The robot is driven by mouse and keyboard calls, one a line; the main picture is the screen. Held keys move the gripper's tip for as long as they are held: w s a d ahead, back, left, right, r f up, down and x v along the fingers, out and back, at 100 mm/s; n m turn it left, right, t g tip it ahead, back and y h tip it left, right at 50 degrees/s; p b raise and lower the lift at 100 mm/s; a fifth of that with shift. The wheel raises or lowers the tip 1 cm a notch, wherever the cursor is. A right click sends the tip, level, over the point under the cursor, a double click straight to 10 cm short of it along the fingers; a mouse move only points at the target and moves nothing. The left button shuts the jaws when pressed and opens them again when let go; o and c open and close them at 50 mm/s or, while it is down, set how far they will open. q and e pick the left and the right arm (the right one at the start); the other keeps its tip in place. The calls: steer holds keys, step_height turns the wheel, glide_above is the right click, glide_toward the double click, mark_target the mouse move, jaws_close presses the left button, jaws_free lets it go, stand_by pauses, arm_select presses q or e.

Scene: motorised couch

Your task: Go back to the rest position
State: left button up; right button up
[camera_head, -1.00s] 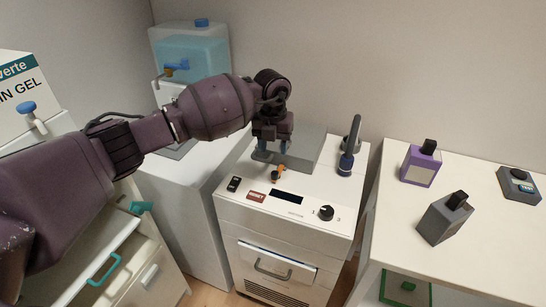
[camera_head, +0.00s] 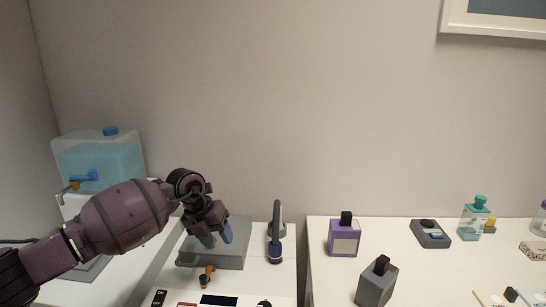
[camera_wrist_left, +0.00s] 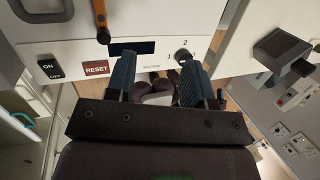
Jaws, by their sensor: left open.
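My left gripper (camera_head: 217,238) is open and empty, its two blue fingers pointing down. In the head view it hangs in front of the grey block (camera_head: 238,258) on the white machine (camera_head: 253,285). The left wrist view shows the same open fingers (camera_wrist_left: 158,62) over the machine's panel, apart from each other. The panel has a red RESET button (camera_wrist_left: 95,68), an ON/OFF switch (camera_wrist_left: 49,68), a dark display (camera_wrist_left: 132,47) and a black knob (camera_wrist_left: 183,55). My right gripper is not in view.
A dark blue-based upright handle (camera_head: 276,240) stands right of the grey block. A water tank (camera_head: 100,160) stands at the left. The right table holds a purple bottle (camera_head: 344,239), a grey bottle (camera_head: 376,284) and a grey device (camera_head: 430,235). Open air lies above the machine.

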arm_select(q)
steer(key=s+d+r+n+t+h, duration=0.35)
steer(key=d+r+t+h, duration=0.25)
steer(key=d+r+h, duration=0.85)
steer(key=s+a+f+n+t+y+p, duration=0.1)
steer(key=s+a+f+n+t+y, duration=0.4)
steer(key=a+f+n+y, duration=0.5)
steer(key=s+a+f+n+t+y, duration=0.5)
steer(key=f+n, duration=0.4)
steer(key=n, duration=0.6)
steer(key=s+a+f+n+g+y, duration=0.1)
steer(key=s+a+f+n+g, duration=0.1)
steer(key=s+f, duration=0.3)
steer(key=s+a+f+n+g+y, duration=0.1)
steer(key=s+a+f, duration=0.4)
steer(key=s, duration=0.7)
steer(key=s+a+f+n+g+y+p, duration=0.1)
steer(key=s+a+f+n+g, duration=0.2)
steer(key=s+f, duration=0.4)
steer(key=shift+s+a+f+n, duration=0.15)
steer(key=shift+s+a+n, duration=0.35)
steer(key=shift+s, duration=0.5)
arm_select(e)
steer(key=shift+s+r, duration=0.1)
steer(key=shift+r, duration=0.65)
